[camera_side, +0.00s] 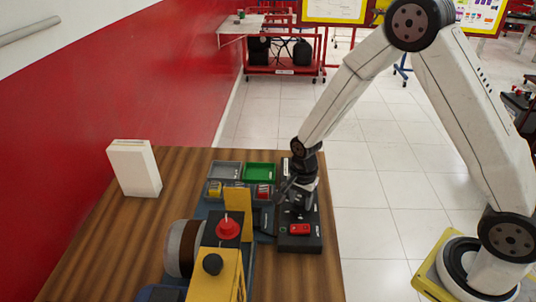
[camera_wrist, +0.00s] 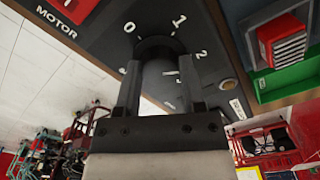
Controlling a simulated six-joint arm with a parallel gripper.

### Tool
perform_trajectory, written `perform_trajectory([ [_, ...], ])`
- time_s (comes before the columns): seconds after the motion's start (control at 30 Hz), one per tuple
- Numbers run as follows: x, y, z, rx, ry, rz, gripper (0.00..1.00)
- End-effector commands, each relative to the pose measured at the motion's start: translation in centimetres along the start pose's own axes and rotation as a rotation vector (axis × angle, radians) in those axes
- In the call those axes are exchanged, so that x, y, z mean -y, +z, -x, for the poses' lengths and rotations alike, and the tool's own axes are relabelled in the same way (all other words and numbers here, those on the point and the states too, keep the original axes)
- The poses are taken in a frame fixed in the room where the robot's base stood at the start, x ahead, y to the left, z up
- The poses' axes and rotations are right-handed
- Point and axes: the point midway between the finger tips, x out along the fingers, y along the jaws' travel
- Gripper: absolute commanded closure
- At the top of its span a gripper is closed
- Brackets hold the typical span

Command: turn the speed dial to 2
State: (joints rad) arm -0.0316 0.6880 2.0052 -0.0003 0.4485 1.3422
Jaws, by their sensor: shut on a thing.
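The dark round speed dial (camera_wrist: 160,84) shows in the wrist view on a black control panel (camera_wrist: 92,38), with the white numbers 0, 1 and 2 printed around it. My gripper (camera_wrist: 158,72) has one finger on each side of the dial and is shut on it. I cannot tell clearly which number the dial points to. In the side view my gripper (camera_side: 293,194) is low over the black control box (camera_side: 300,246), and the dial is hidden behind it. A red switch (camera_side: 300,230) sits on the near end of the box, by the MOTOR label in the wrist view.
A green tray (camera_side: 260,171) and a grey tray (camera_side: 225,169) lie beyond the box to the left. The engine trainer with a red knob (camera_side: 228,229) and yellow blocks stands left of it. A white box (camera_side: 134,168) is at the far left. Bare wooden table (camera_side: 110,235) lies between.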

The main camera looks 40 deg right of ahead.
Motion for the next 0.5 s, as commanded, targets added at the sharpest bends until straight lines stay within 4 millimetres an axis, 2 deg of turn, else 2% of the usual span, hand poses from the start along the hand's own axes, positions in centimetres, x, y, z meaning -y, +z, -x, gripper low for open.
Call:
perform_trajectory([
  [0.07, -0.05, 0.11, -0.01, 0.001, 0.002, 0.001, 1.00],
  [0.1, -0.04, 0.11, -0.01, 0.001, 0.002, 0.001, 0.37],
  [0.17, -0.04, 0.10, 0.00, 0.001, 0.002, 0.001, 0.17],
  [0.2, -0.03, 0.09, 0.00, 0.001, 0.001, 0.001, 0.14],
  [0.5, 0.00, 0.03, 0.03, 0.000, 0.000, 0.001, 0.14],
])
